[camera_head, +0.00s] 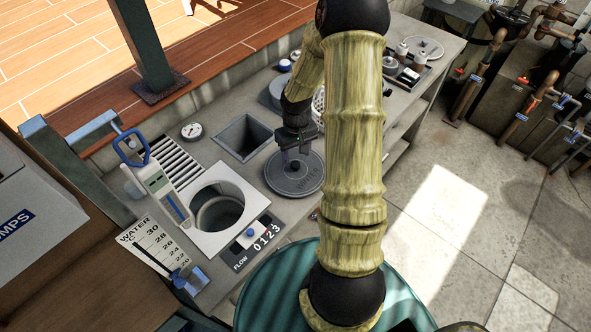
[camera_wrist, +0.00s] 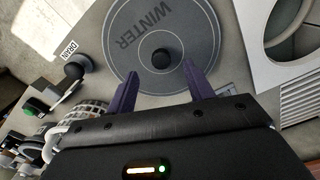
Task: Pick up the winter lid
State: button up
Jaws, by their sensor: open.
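The winter lid (camera_wrist: 162,22) is a flat grey disc with a dark round knob (camera_wrist: 161,58) at its centre and the word WINTER on it. In the head view the winter lid (camera_head: 296,184) lies on the counter, right of the round opening. My gripper (camera_wrist: 160,78) is open, and its two purple fingers point toward the knob from either side. In the head view my gripper (camera_head: 291,160) is over the lid, with the arm partly covering it. The fingers look empty, and I cannot tell their height above the knob.
A white square plate with a round opening (camera_head: 198,192) is left of the lid. Behind are a square recess (camera_head: 243,137) and a gauge (camera_head: 192,131). A flow dial (camera_head: 250,233) is in front. In the wrist view a black knob (camera_wrist: 77,70) stands by a DRAIN label.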

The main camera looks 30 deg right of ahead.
aim_at(296, 164)
jog(key=shift+f, duration=0.1)
jog(key=shift+w+f+p, duration=0.2)
jog(key=shift+f+p, duration=0.65)
jog(key=shift+f, duration=1.65)
grip_shut()
